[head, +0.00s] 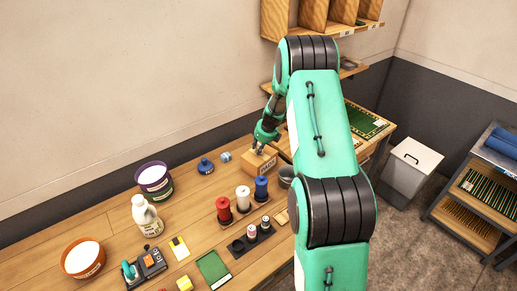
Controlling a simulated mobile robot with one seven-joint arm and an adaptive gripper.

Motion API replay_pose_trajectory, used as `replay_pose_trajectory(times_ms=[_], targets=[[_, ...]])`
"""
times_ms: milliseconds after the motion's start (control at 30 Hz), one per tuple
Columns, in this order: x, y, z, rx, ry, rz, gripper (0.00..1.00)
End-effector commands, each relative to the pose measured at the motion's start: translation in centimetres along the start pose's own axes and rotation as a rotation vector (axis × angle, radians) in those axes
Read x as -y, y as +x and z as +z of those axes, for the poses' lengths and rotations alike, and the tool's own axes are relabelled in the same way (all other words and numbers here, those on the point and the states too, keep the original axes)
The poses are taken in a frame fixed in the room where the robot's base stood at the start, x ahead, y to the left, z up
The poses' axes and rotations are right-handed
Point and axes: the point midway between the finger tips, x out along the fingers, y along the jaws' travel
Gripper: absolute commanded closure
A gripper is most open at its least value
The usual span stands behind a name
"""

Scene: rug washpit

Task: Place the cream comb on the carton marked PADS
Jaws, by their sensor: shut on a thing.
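The small brown carton marked PADS (264,167) stands on the wooden bench, left of my arm. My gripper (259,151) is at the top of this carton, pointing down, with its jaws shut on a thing. That thing is very small here and mostly hidden by the fingers; I take it to be the cream comb. I cannot tell whether it touches the carton's top.
Red (223,209), white (243,198) and blue (261,188) spools stand in front of the carton. A purple-rimmed tub (154,180) and a white jug (146,215) stand farther left. My arm hides part of the bench.

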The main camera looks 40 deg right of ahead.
Motion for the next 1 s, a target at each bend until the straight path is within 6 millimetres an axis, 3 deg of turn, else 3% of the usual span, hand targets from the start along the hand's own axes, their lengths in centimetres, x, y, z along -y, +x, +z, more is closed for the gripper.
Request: replay_pose_trajectory(times_ms=[100, 133, 200, 667, 1000], targets=[[0.0, 0.2, -0.1, 0.000, 0.000, 0.000, 1.00], [0.0, 0.2, -0.1, 0.000, 0.000, 0.000, 0.75], [0.0, 0.2, -0.1, 0.000, 0.000, 0.000, 0.61], [0.0, -0.2, 0.0, 0.000, 0.000, 0.000, 0.60], [0.1, -4.1, 0.1, 0.002, 0.000, -0.001, 0.60]])
